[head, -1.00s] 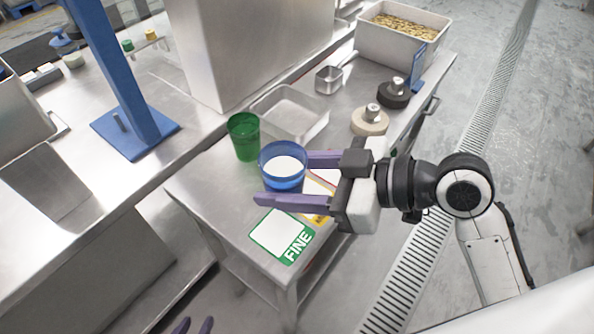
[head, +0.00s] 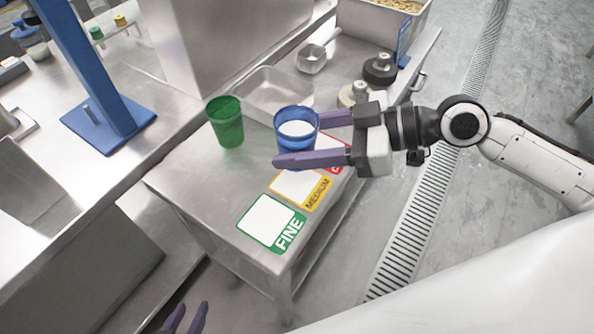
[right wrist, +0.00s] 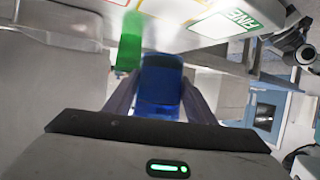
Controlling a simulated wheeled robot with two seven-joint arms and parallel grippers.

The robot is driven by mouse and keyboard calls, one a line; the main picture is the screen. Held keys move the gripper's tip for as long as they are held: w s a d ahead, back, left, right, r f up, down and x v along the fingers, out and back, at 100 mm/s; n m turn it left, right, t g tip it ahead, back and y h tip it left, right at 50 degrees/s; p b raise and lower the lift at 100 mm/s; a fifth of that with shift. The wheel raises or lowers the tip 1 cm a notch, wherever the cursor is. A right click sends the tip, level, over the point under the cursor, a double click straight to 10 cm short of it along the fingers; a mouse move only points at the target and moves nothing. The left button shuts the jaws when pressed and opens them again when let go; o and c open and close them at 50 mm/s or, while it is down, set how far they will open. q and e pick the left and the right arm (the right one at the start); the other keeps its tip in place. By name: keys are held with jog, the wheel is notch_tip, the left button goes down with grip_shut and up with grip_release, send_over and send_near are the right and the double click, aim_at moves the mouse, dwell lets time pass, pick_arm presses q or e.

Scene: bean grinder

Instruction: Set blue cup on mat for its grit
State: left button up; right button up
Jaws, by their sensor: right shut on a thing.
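The blue cup (head: 297,144) is upright, with a pale white surface inside. My right gripper (head: 298,139) is shut on it from the right, one purple finger on each side. The cup also shows between the fingers in the right wrist view (right wrist: 160,88). The green FINE mat (head: 268,220) lies at the table's near end, with the yellow MEDIUM mat (head: 296,186) behind it. A red mat (head: 335,168) is mostly hidden by the gripper. I cannot tell whether the cup touches the table. My left gripper (head: 186,318) is open and empty at the bottom edge.
A green cup (head: 226,124) stands left of the blue cup. A metal tray (head: 270,98), a small metal scoop (head: 312,60) and round weights (head: 379,70) are behind. A blue post (head: 85,70) stands at left. The table's near left part is clear.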

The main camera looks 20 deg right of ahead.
notch_tip(320, 180, down, 7)
jog(key=shift+r+b, duration=0.2)
jog(key=shift+b, duration=0.15)
jog(key=shift+f, duration=0.1)
jog(key=o, duration=0.6)
jog(key=shift+f, duration=0.1)
jog(key=o, duration=0.4)
jog(key=shift+o, duration=0.2)
